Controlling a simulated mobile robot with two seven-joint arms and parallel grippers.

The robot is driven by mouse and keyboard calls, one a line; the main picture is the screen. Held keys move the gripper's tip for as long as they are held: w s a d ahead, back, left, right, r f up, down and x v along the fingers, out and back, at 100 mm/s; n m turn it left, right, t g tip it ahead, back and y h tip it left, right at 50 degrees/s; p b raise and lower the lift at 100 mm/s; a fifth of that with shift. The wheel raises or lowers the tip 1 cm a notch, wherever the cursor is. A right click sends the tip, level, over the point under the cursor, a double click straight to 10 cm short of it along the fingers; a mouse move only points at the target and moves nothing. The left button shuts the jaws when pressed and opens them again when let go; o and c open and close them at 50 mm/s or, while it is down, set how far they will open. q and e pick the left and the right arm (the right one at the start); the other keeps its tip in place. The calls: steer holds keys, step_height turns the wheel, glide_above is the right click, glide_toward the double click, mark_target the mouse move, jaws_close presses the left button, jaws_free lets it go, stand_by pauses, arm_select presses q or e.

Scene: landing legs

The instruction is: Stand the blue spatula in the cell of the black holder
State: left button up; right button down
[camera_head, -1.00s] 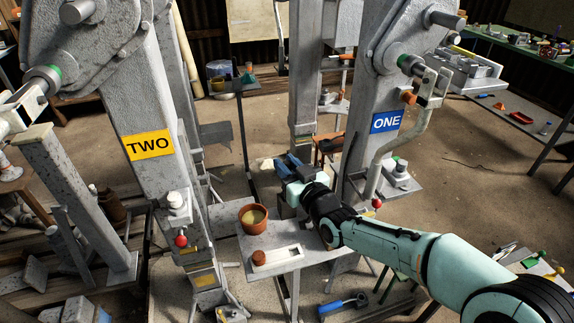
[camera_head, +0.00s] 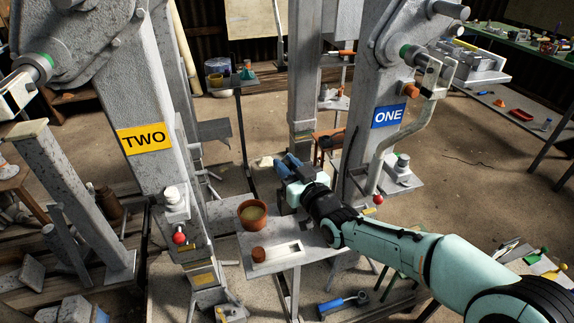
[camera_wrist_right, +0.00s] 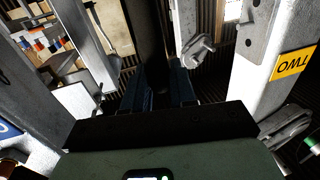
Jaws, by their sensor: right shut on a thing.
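My right gripper (camera_head: 286,163) is in the middle of the head view, above and behind the small grey table. Its dark blue fingers also show in the right wrist view (camera_wrist_right: 158,88). They are shut on a dark thing, too dim to identify; a dark upright shape (camera_wrist_right: 152,30) shows between and beyond them. A blue-handled tool (camera_head: 342,304) lies low at the bottom of the head view; I cannot tell whether it is the spatula. I cannot make out the black holder. My left gripper is not in view.
Grey legs marked TWO (camera_head: 144,138) and ONE (camera_head: 388,115) rise on either side.

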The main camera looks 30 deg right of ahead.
steer(key=c, duration=0.8)
jaws_free()
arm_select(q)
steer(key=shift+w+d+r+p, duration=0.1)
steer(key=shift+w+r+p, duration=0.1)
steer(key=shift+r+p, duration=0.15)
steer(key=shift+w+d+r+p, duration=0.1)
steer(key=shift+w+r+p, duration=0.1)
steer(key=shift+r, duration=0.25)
arm_select(e)
steer(key=s, duration=1.3)
steer(key=shift+s+a, duration=0.15)
steer(key=shift+s, duration=0.05)
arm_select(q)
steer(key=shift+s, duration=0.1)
